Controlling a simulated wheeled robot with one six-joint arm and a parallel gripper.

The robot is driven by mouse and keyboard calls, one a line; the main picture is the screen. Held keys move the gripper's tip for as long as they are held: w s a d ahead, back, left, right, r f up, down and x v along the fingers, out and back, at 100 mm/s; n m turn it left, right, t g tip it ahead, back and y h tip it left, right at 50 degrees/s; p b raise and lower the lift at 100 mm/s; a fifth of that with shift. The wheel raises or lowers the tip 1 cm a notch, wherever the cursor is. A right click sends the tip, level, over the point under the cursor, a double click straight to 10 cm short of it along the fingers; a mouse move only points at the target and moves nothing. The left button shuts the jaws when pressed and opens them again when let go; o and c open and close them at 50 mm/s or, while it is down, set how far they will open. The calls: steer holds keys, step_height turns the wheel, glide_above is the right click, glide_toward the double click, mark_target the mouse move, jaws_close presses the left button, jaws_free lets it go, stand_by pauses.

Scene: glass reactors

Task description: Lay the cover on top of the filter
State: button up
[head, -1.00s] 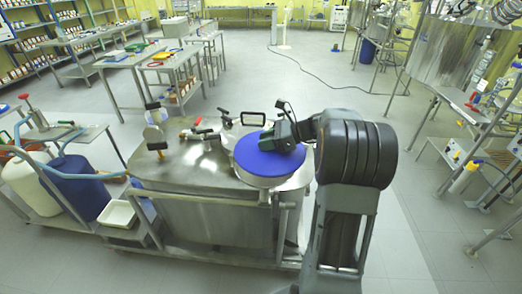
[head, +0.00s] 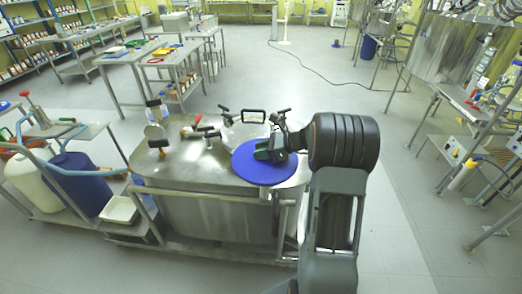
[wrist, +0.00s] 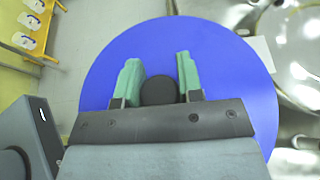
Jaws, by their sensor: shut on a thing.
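The cover is a flat blue disc (head: 264,173) with a black knob at its middle. It is at the right front corner of the steel tank's top in the head view. In the wrist view the blue disc (wrist: 225,75) fills the middle, with the black knob (wrist: 158,91) between my green fingers. My gripper (wrist: 156,70) is shut on the knob; in the head view my gripper (head: 264,151) is over the disc.
The steel tank top (head: 190,172) carries a round metal lid (head: 242,134) behind the disc, several black-handled clamps and a square handle (head: 253,116). A cart with a blue drum (head: 78,183) stands left.

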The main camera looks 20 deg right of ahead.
steer(key=shift+f, duration=0.2)
steer(key=o, duration=1)
steer(key=shift+r, duration=0.1)
